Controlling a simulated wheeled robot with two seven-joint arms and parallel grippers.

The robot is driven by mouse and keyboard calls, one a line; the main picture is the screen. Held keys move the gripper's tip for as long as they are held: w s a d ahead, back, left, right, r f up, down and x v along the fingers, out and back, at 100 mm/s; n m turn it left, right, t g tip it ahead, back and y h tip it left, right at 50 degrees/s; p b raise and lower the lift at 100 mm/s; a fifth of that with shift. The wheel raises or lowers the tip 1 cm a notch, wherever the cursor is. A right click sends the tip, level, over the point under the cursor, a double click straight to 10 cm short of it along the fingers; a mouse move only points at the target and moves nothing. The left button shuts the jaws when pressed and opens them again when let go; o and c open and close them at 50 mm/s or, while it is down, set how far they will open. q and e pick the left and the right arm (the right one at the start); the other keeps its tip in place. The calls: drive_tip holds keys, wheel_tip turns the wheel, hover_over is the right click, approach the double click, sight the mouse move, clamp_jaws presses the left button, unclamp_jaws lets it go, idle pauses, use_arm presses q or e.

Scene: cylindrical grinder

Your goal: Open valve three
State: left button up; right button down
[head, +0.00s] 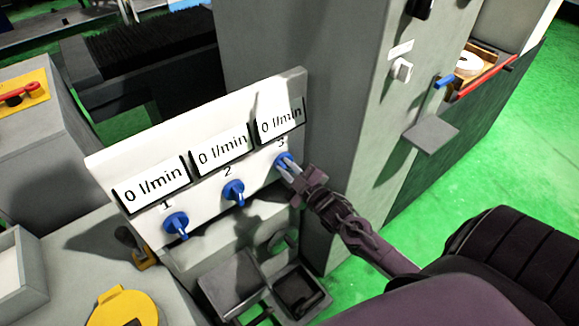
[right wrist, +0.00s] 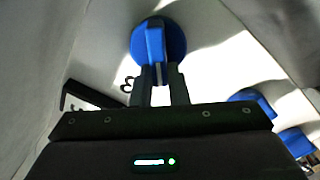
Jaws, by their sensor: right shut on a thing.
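A white panel (head: 200,206) carries three blue valve knobs in a row, each under a display reading 0 l/min. Valve one (head: 176,226) is at the left, valve two (head: 233,192) in the middle, and valve three (head: 281,160) at the right. My right gripper (head: 288,167) is at valve three, with its fingers shut on the knob. In the right wrist view the valve three knob (right wrist: 154,42) stands between the fingertips (right wrist: 159,76), beside a partly covered number 3. My left gripper is not in view.
A grey machine column (head: 310,110) stands right behind the panel. A small grey plate (head: 431,135) juts out from the machine at the right. A yellow round part (head: 124,308) and an open dark box (head: 297,290) lie below the panel. Green floor is free at the right.

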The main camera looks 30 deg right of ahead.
drive_tip(key=f+n, duration=0.1)
drive_tip(key=n, duration=0.7)
drive_tip(key=f+n, duration=0.1)
drive_tip(key=n, duration=0.7)
drive_tip(key=f+n, duration=0.2)
drive_tip(key=n, duration=0.6)
drive_tip(key=shift+d+n, duration=0.35)
drive_tip(key=shift+n, duration=0.05)
drive_tip(key=c, duration=1.4)
unclamp_jaws()
drive_tip(key=s, duration=0.7)
drive_tip(key=shift+s+d, duration=0.35)
drive_tip(key=shift+s, duration=0.05)
